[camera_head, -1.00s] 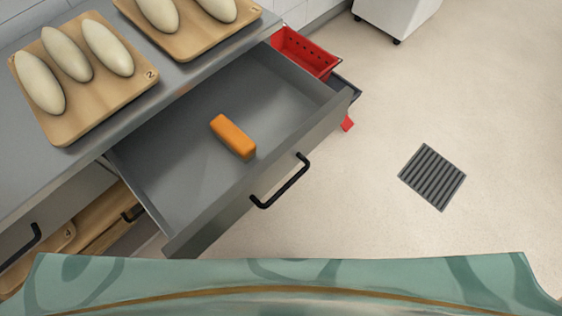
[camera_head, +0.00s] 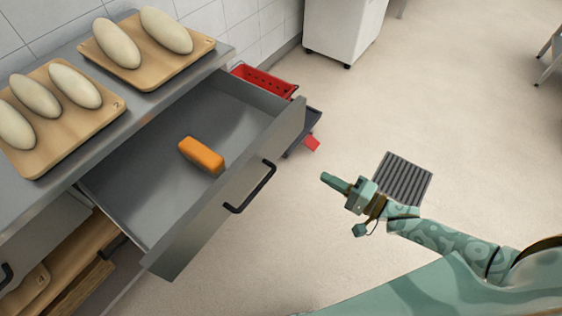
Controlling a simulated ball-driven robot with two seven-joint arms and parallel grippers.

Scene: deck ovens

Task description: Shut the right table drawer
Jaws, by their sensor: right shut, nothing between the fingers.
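The right table drawer (camera_head: 222,208) is pulled far out from under the grey table. It has a grey front with a black bar handle (camera_head: 250,187). An orange block (camera_head: 201,155) lies inside on the drawer floor. My right gripper (camera_head: 334,182) is green and shut, with nothing between its fingers. It is in front of the drawer, to the right of the handle and apart from it, pointing toward the drawer front. My left gripper is not in the view.
Boards with dough loaves (camera_head: 76,113) lie on the tabletop. A red crate (camera_head: 266,80) stands beyond the drawer's far side. A floor grate (camera_head: 404,178) lies beyond my right gripper. A white cabinet on casters (camera_head: 343,28) stands at the back. Open floor lies right of the drawer.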

